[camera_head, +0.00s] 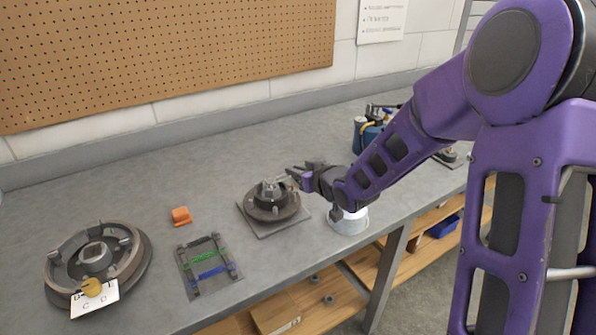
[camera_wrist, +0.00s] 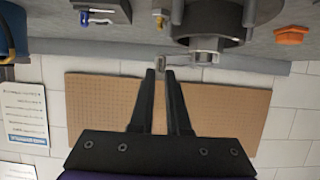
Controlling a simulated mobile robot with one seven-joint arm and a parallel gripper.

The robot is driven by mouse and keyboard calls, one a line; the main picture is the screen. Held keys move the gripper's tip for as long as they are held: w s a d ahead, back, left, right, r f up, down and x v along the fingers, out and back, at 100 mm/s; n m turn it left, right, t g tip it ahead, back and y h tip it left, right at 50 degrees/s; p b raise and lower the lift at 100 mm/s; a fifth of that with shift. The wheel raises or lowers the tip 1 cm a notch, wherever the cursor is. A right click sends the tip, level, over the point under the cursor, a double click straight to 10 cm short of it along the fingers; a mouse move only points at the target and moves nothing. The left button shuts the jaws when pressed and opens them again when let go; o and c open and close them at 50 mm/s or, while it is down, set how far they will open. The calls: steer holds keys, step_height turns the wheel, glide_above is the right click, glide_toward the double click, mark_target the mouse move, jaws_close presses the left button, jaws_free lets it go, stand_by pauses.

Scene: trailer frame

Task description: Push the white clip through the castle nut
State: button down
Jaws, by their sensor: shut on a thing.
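The dark hub (camera_head: 272,207) sits on a square plate on the bench, with the grey castle nut (camera_head: 269,189) standing at its middle. In the wrist view the hub (camera_wrist: 205,15) is at the top, with the nut (camera_wrist: 206,47) below it. My gripper (camera_head: 296,177) is just right of the nut. In the wrist view my gripper (camera_wrist: 163,72) has its fingertips almost together, beside the nut's left side. A small pale piece, apparently the white clip (camera_wrist: 161,62), is between the tips. Whether it enters the nut is too small to tell.
A brake drum (camera_head: 140,262) with a tag is at the far left. A rack (camera_head: 183,266) with green and blue clips and an orange block (camera_head: 181,215) lie left of the hub. A white container (camera_head: 348,222) stands below my arm, near the front edge. Bare bench lies behind the hub.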

steer(key=shift+s+a+b, duration=0.45)
steer(key=shift+a+b, duration=0.15)
steer(key=shift+a, duration=0.05)
steer(key=shift+s+a+b, duration=0.4)
steer(key=shift+a+b, duration=0.15)
steer(key=shift+a, duration=0.05)
stand_by(2.5)
steer(key=shift+c, duration=2.1)
jaws_free()
step_height(320, 180, up, 7)
steer(key=p, duration=0.5)
steer(key=shift+p, duration=0.4)
